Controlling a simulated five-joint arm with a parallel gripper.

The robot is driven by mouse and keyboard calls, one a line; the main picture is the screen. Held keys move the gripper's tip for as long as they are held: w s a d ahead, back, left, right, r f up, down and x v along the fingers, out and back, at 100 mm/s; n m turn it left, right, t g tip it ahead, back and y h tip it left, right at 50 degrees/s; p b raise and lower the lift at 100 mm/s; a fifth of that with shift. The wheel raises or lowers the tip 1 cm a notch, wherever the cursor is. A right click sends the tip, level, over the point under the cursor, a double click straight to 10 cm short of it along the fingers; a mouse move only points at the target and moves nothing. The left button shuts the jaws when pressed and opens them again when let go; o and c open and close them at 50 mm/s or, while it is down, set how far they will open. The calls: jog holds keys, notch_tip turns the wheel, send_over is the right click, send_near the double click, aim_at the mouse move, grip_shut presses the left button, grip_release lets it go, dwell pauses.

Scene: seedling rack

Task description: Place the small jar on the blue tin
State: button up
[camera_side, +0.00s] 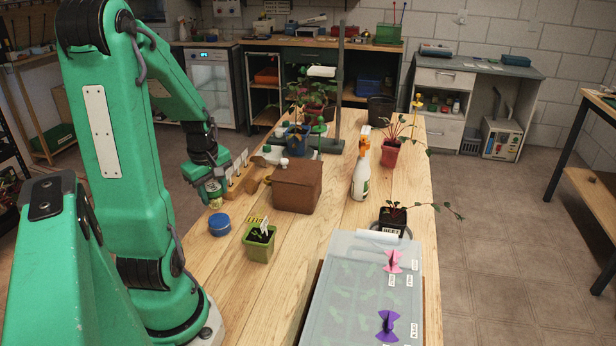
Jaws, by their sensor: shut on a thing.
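My gripper (211,188) points down over the left side of the wooden table and is shut on the small jar (215,203). Only the pale lower part of the jar shows below the green fingers; the rest is hidden. The blue tin (220,225) is a low, round tin with a blue lid. It stands on the table just below the jar in the picture, with nothing on its lid. The jar looks close to the tin, but I cannot tell its exact height above the table.
A brown box (297,186) and a wooden rack with labels (236,177) stand right of my gripper. A green pot with a seedling (259,243) is right of the tin. A white spray bottle (361,175) and a lidded clear tray (365,290) stand farther right.

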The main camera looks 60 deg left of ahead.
aim_at(216, 203)
jog(key=shift+f, duration=0.1)
jog(key=shift+f, duration=1.95)
jog(key=shift+f, duration=0.1)
jog(key=o, duration=1)
jog(key=shift+s+d+r, duration=0.2)
jog(key=shift+d+r, duration=0.1)
jog(key=shift+r, duration=1.75)
jog(key=shift+s+d+r, duration=0.15)
jog(key=shift+d+r, duration=0.1)
jog(key=shift+r, duration=1.75)
jog(key=shift+s+d+r, duration=0.2)
jog(key=shift+d+r, duration=0.1)
jog(key=shift+r, duration=1.75)
